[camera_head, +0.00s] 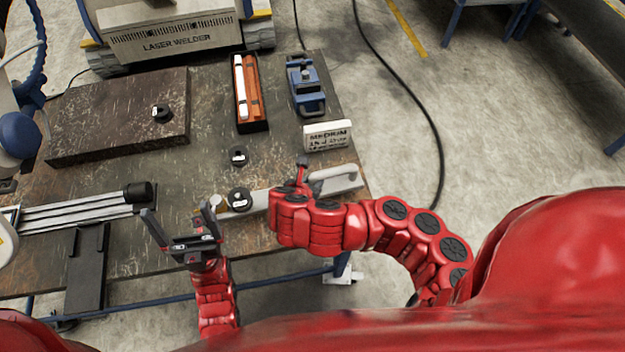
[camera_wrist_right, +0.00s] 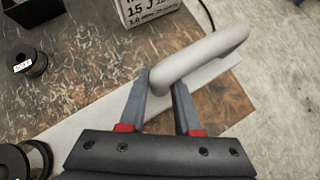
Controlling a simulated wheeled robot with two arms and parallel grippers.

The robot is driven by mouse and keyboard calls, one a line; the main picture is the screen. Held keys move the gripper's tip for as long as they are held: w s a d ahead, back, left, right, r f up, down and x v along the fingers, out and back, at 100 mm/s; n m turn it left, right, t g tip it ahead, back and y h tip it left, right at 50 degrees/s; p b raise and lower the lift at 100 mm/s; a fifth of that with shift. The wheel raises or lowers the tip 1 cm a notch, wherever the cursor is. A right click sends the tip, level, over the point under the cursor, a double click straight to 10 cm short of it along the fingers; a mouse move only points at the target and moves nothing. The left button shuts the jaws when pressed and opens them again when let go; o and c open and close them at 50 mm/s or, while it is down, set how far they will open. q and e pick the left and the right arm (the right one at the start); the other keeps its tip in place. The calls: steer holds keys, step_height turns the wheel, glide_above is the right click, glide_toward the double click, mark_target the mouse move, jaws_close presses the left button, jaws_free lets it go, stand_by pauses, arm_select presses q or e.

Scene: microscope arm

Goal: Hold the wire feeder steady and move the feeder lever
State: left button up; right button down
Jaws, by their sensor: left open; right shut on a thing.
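A long light-grey flat bar (camera_head: 262,201), which looks like the wire feeder, lies near the table's front edge. A pale rounded handle (camera_head: 338,172) rises from its right part and looks like the lever; it also shows in the right wrist view (camera_wrist_right: 213,52). My right gripper (camera_head: 302,166) is shut on the near end of this handle, one finger on each side in the right wrist view (camera_wrist_right: 163,82). My left gripper (camera_head: 178,213) is open and empty, fingers spread, just left of the bar's left end, where a small round knob (camera_head: 216,202) shows.
Several black spools stand around, one close to the bar (camera_head: 240,200). Silver rods with a black knob (camera_head: 90,212) lie left of my left gripper. A white labelled box (camera_head: 327,136), a blue clamp (camera_head: 306,88) and an orange tray (camera_head: 247,93) are behind.

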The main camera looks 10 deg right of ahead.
steer(key=shift+a+f+b, duration=0.1)
steer(key=shift+f+b, duration=1.55)
steer(key=shift+f, duration=0.65)
